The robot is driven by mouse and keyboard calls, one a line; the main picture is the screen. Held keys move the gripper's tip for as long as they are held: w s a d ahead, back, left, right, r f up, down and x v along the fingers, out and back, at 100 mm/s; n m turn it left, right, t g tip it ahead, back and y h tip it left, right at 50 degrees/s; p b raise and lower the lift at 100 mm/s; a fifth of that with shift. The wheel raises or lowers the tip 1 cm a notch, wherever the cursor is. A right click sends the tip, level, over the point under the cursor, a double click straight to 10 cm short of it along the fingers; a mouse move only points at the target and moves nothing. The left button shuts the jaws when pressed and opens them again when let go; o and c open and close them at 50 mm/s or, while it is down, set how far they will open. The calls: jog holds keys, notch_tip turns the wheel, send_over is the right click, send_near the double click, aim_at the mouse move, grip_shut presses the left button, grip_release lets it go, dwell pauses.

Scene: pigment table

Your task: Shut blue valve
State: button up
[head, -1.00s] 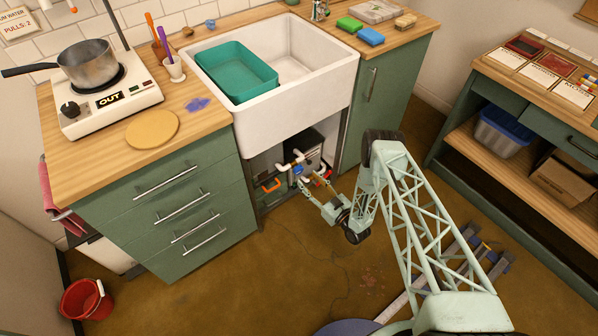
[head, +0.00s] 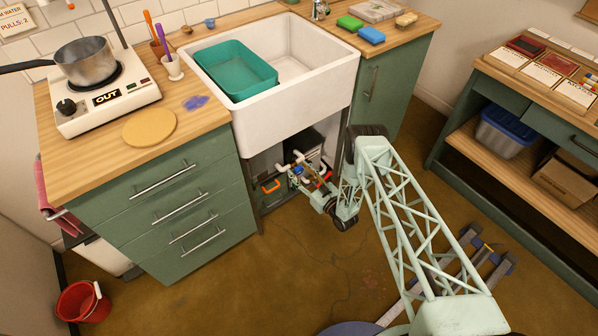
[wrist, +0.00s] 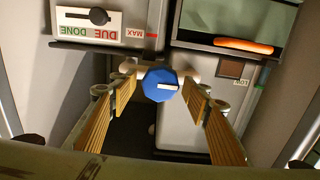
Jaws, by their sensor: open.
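The blue valve (wrist: 160,85) shows in the wrist view as a faceted blue knob with a short white mark lying about level across its face. It sits on pale pipework under the sink. My gripper (wrist: 160,104) is open, with one ribbed finger to the left of the knob and one to the right. Gaps show between the fingers and the knob. In the head view my gripper (head: 306,185) reaches into the open space below the sink. The blue valve (head: 298,169) is small there and partly hidden by the gripper.
An orange handle (head: 271,186) is left of my gripper under the sink. The wrist view shows a panel marked DUE and DONE (wrist: 100,24) and an orange bar (wrist: 243,46) in a dark recess. Drawers (head: 180,220) flank the opening on the left. A red bucket (head: 82,300) stands on the floor.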

jog(key=shift+c, duration=0.5)
jog(key=c, duration=0.7)
jog(key=shift+c, duration=0.2)
jog(key=shift+m, duration=0.4)
jog(key=m+b, duration=0.1)
jog(key=m, duration=0.2)
jog(key=shift+d, duration=0.1)
jog(key=m, duration=0.4)
jog(key=shift+w, duration=0.1)
jog(key=m, duration=0.5)
jog(key=shift+d+f, duration=0.1)
jog(key=shift+f, duration=0.05)
jog(key=m, duration=0.5)
jog(key=shift+f, duration=0.1)
